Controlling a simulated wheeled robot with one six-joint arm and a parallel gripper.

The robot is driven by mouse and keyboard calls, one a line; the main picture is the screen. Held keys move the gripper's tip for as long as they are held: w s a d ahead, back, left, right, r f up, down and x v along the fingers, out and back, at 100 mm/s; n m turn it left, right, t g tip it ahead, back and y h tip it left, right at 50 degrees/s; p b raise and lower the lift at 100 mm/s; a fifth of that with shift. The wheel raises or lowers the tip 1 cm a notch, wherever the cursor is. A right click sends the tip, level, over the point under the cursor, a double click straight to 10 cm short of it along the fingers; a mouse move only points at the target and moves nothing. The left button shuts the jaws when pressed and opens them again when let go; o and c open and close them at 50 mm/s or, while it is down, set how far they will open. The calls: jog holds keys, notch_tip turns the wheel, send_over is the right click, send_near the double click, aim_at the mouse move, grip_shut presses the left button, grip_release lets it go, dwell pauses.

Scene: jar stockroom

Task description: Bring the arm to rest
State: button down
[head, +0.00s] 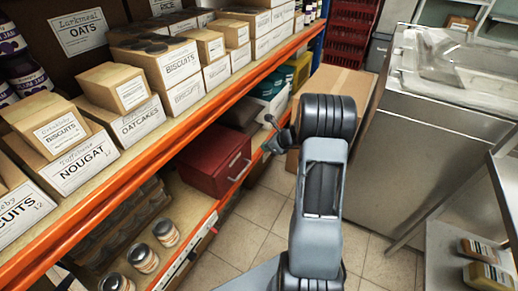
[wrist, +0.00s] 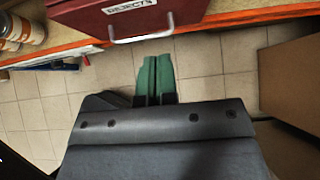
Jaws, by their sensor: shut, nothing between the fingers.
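My gripper shows in the wrist view (wrist: 155,78), with its two green fingers side by side and shut, holding nothing. The fingers point toward the red box (wrist: 150,18) marked "REJECTS", just short of its metal handle in the picture. In the head view my arm rises in the middle, bent at a dark joint. The fingers themselves are mostly hidden there behind the arm.
The red box (head: 218,160) sits on the lower level of the orange-edged shelf (head: 195,107) at left, near jars (head: 166,233). A cardboard box (head: 340,84) stands beyond my arm. A steel cabinet (head: 425,130) stands at right. Tiled floor (head: 235,245) lies between.

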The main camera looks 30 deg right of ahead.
jog(key=s+a+r+n+g+p, duration=0.25)
jog(key=s+a+n+g, duration=0.3)
jog(key=s+n, duration=0.65)
jog(key=s+a+r+n+h+p, duration=0.1)
jog(key=s+a+r+n+p, duration=0.1)
jog(key=s+a+r+n, duration=0.2)
jog(key=s+a+r+n+t+h+p, duration=0.1)
jog(key=s+a+r+n+h+p, duration=0.1)
jog(key=s+a+r+n, duration=0.2)
jog(key=s+a+r+n+h+p, duration=0.2)
jog(key=r+n, duration=0.7)
jog(key=r, duration=0.5)
jog(key=shift+s+a+p, duration=0.45)
jog(key=shift+s+a, duration=0.65)
jog(key=shift+a, duration=0.1)
jog(key=shift+r, duration=0.1)
